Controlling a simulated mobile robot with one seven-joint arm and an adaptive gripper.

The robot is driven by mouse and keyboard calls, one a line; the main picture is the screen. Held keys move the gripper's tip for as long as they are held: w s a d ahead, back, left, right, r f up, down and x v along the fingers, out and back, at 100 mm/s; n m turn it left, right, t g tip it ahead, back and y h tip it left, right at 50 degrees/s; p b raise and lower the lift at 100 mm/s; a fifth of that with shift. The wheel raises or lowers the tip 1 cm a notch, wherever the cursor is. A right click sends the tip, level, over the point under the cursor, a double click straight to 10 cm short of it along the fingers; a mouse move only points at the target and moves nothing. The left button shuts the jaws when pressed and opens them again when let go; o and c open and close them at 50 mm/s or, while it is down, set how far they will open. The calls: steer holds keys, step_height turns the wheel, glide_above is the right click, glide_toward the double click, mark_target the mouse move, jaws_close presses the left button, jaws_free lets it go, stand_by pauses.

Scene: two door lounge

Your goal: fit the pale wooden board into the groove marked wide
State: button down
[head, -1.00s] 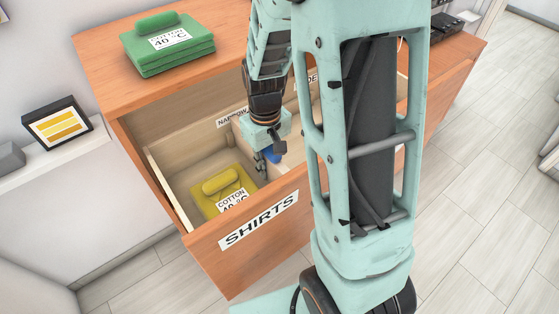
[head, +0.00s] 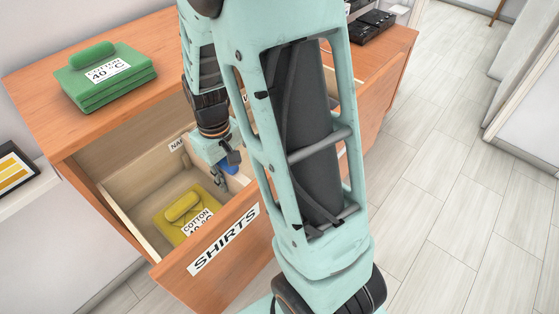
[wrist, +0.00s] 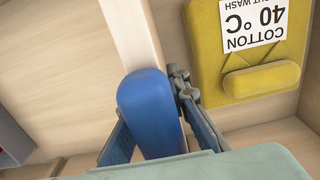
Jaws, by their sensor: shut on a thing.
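My gripper (head: 226,168) reaches down into the open drawer. In the wrist view its fingers (wrist: 152,108) are shut on the blue grip (wrist: 148,105) of the pale wooden board (wrist: 135,32). The board's edge runs away from the grip; in the head view my arm hides most of it. The drawer (head: 180,275) is marked SHIRTS. A partly hidden label beginning "NA" (head: 177,145) sits at its back left, and a label showing only "W" (head: 245,98) is farther right. The groove itself is not clearly visible.
A yellow folded garment (head: 172,232) lies in the drawer's left part, close beside my gripper in the wrist view (wrist: 207,65). A green folded stack (head: 105,90) sits on the dresser top (head: 50,115). Open floor (head: 440,200) lies to the right.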

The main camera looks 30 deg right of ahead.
mark_target(223, 165)
steer(key=shift+r+p, duration=1.95)
steer(key=shift+r, duration=0.9)
steer(key=w+d, duration=0.4)
steer(key=d, duration=0.8)
steer(key=w+d+b, duration=0.1)
steer(key=w+d, duration=0.3)
steer(key=d, duration=0.8)
steer(key=shift+d, duration=0.4)
steer(key=shift+f, duration=0.3)
steer(key=shift+f+b, duration=0.55)
steer(key=shift+b, duration=0.3)
stand_by(1.2)
